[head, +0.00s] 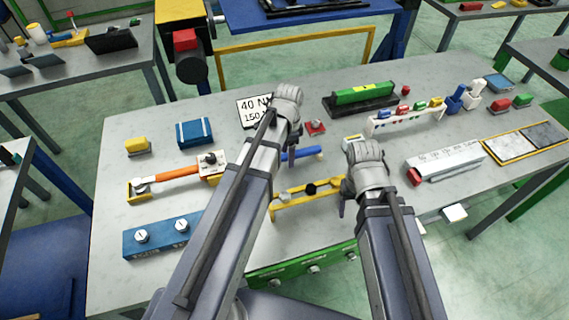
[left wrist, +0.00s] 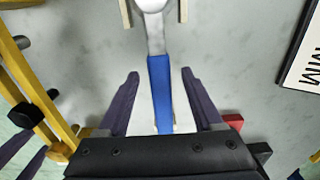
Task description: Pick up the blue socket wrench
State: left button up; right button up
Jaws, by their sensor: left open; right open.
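The blue socket wrench (head: 303,153) lies on the grey table between my two arms; part of it is hidden behind my left arm. In the left wrist view its blue handle (left wrist: 159,88) points up the picture to a silver shaft and head (left wrist: 152,6), cut off by the top edge. My left gripper (head: 292,138) is open over the handle. In the left wrist view its dark fingers (left wrist: 163,76) stand on either side of the handle, with gaps, and hold nothing. My right gripper (head: 344,193) is to the right and is empty.
A white sign (head: 253,112) stands behind my left wrist, and a small red item (head: 315,127) sits behind the wrench. A green-topped block (head: 363,93) is farther back. Light tan posts (left wrist: 125,13) flank the wrench head.

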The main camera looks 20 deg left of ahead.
pick_arm(q)
jog(key=shift+f, duration=0.6)
jog(key=shift+r, duration=0.1)
grip_shut()
